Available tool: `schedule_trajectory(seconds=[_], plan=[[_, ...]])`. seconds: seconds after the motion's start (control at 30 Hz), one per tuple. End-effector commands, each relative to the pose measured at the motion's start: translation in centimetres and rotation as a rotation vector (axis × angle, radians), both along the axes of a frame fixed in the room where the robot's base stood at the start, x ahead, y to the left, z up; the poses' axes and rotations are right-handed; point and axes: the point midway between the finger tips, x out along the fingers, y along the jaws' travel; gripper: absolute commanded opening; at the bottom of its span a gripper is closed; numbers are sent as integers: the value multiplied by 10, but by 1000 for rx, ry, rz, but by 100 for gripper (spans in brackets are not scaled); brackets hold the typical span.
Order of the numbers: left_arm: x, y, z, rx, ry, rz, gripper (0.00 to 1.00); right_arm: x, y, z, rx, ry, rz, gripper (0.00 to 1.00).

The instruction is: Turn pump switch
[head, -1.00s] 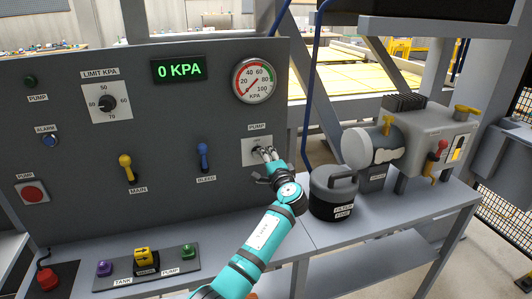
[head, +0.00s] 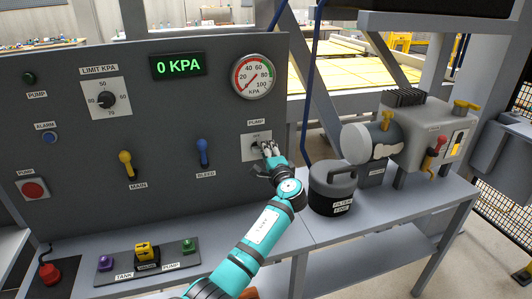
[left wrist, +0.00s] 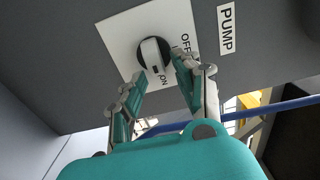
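The pump switch (head: 256,146) is a rotary knob on a white plate under a PUMP label, on the right part of the grey panel. In the left wrist view the knob (left wrist: 154,54) has a pale bar on a black disc, with one end near the ON label; the OFF label sits to its right. My left gripper (head: 268,149) is at the switch. In the left wrist view its fingers (left wrist: 159,72) are apart, with tips close to the lower side of the knob; I cannot tell whether they touch it. My right gripper is not in view.
The panel also carries a blue BLEED lever (head: 203,154), a yellow MAIN lever (head: 126,163), a gauge (head: 253,77) and a 0 KPA display (head: 178,65). A dark filter canister (head: 333,190) stands on the bench right of my arm. A blue hose (head: 311,75) rises behind it.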

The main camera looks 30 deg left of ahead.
Motion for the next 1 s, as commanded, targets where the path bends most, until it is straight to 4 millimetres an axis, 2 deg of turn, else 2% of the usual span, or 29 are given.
schedule_trajectory(seconds=[0.37, 0.47, 0.8, 1.0], plan=[[-4, -4, -2, -2, 1, 1, 38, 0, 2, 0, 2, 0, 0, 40], [-12, -14, -2, -3, 0, -1, 38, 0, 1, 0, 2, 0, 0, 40], [-58, -68, -2, -3, 1, -2, 38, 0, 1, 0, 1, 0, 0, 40], [-74, -87, -1, -2, 1, -1, 38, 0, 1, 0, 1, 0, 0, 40]])
